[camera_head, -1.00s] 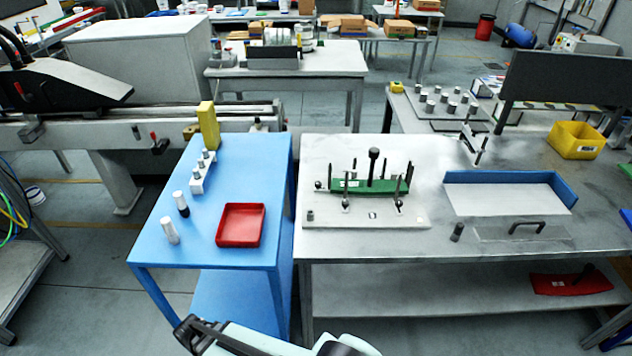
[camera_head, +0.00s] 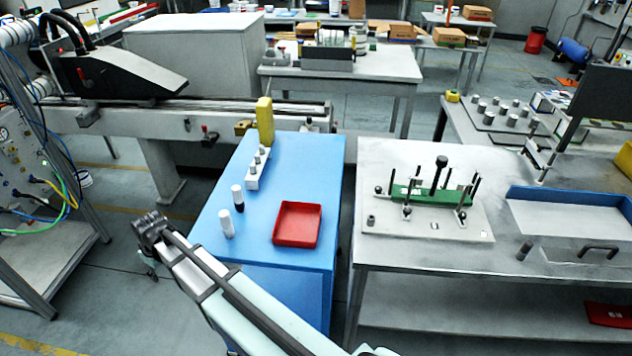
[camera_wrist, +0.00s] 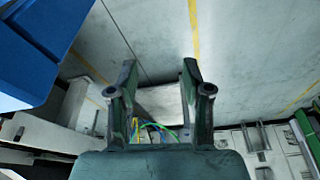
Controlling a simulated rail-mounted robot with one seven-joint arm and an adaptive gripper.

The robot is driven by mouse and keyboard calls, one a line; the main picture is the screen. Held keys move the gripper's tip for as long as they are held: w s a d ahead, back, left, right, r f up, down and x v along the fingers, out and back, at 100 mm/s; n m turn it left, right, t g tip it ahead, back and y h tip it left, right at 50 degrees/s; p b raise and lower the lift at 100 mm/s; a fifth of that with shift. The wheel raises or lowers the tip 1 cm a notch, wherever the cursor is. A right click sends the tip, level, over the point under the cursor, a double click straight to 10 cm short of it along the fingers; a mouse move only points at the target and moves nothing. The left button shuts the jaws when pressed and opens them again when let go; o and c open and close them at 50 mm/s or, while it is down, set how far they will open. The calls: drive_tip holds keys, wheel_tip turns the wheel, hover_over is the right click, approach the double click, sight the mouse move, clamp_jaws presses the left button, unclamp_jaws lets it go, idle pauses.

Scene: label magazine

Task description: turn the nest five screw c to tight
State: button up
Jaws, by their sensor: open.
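I cannot tell which part is the nest five screw c; no readable label shows. In the head view, a light fixture plate (camera_head: 385,222) on the grey table carries a green block (camera_head: 432,195), a tall black knob and thin upright posts. A grey plate (camera_head: 480,118) farther back at the right holds several grey cylinders. My gripper (camera_head: 146,262) is left of the blue table, far from both plates. In the wrist view, my gripper (camera_wrist: 158,75) shows two spread fingers with nothing between them, over the floor.
The blue table (camera_head: 300,165) carries a red tray (camera_head: 297,224), two white-and-black cylinders, a white block (camera_head: 257,170) with grey knobs, and a yellow block (camera_head: 265,120). A blue-edged tray (camera_head: 570,210) lies right of the fixture. A rack with cables (camera_head: 45,190) stands at the left.

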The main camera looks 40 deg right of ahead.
drive_tip(key=w+d+r+t+h, duration=0.1)
drive_tip(key=w+d+r, duration=0.15)
drive_tip(key=d, duration=0.25)
drive_tip(key=w+d+r+m, duration=0.1)
drive_tip(key=w+d+r, duration=0.1)
drive_tip(key=d+r, duration=0.25)
drive_tip(key=w+d+r+t+h, duration=0.1)
drive_tip(key=w+d+r, duration=0.2)
drive_tip(key=d, duration=0.3)
drive_tip(key=s+d+r+n+h, duration=0.1)
drive_tip(key=d+r, duration=0.4)
drive_tip(key=d, duration=0.3)
drive_tip(key=s+d+r+h, duration=0.1)
drive_tip(key=d+r, duration=0.3)
drive_tip(key=d, duration=0.5)
wheel_tip(320, 180, up, 12)
drive_tip(key=r+n+g+h+b, duration=0.15)
drive_tip(key=n+g+b, duration=0.4)
drive_tip(key=n, duration=0.55)
hover_over(378, 188)
drive_tip(key=a, duration=0.7)
drive_tip(key=f, duration=0.1)
drive_tip(key=shift+t, duration=0.25)
drive_tip(key=x, duration=0.5)
drive_tip(key=p+x, duration=0.1)
drive_tip(key=x, duration=1)
drive_tip(key=shift+w+d+f, duration=0.15)
drive_tip(key=shift+w+d, duration=0.2)
drive_tip(key=shift+d, duration=0.1)
clamp_jaws()
